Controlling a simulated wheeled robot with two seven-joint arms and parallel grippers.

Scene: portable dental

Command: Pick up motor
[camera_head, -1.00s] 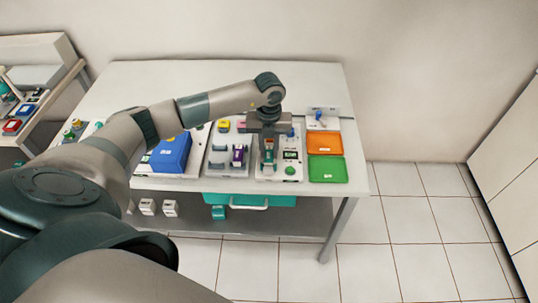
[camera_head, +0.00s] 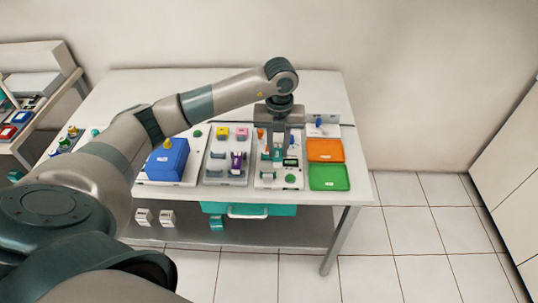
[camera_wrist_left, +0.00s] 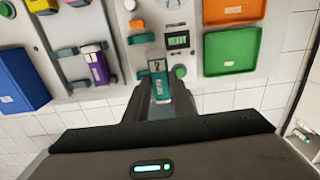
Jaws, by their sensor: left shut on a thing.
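The teal motor (camera_wrist_left: 160,84), with a pale label on its upper end, is between the fingers of my left gripper (camera_wrist_left: 159,100) in the left wrist view. The gripper is shut on it, and the fingers hide part of its sides. In the head view my left gripper (camera_head: 278,143) is over the white panel (camera_head: 266,182) at the right part of the table. The motor's teal body (camera_head: 278,154) shows just below the fingers, apparently above the panel. My right gripper is not in view.
An orange tray (camera_head: 325,149) and a green tray (camera_head: 329,177) lie right of the panel. A purple device (camera_head: 238,162) on a grey panel and a blue box (camera_head: 167,160) stand to the left.

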